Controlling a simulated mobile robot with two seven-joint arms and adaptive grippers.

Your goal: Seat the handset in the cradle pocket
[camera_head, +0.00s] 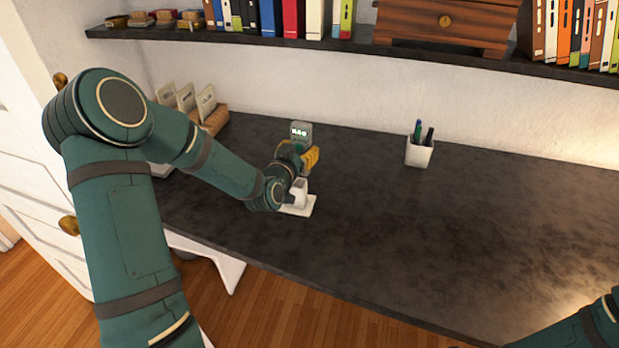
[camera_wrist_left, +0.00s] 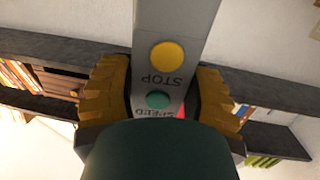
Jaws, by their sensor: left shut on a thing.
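The handset (camera_head: 302,130) is a grey upright slab with a small lit display near its top in the head view. My left gripper (camera_head: 299,156), with yellow finger pads, is shut on it. In the left wrist view the handset (camera_wrist_left: 178,25) shows a yellow STOP button and a green SPEED button between the pads. The white cradle (camera_head: 299,194) stands on the desk on a flat base, directly below the left gripper in the head view. The handset's lower end and the cradle pocket are hidden, so I cannot tell whether they touch. My right gripper is out of view.
The dark desk (camera_head: 450,230) is clear to the right. A white pen cup (camera_head: 420,153) stands near the wall. A wooden holder with cards (camera_head: 213,118) is at the back left.

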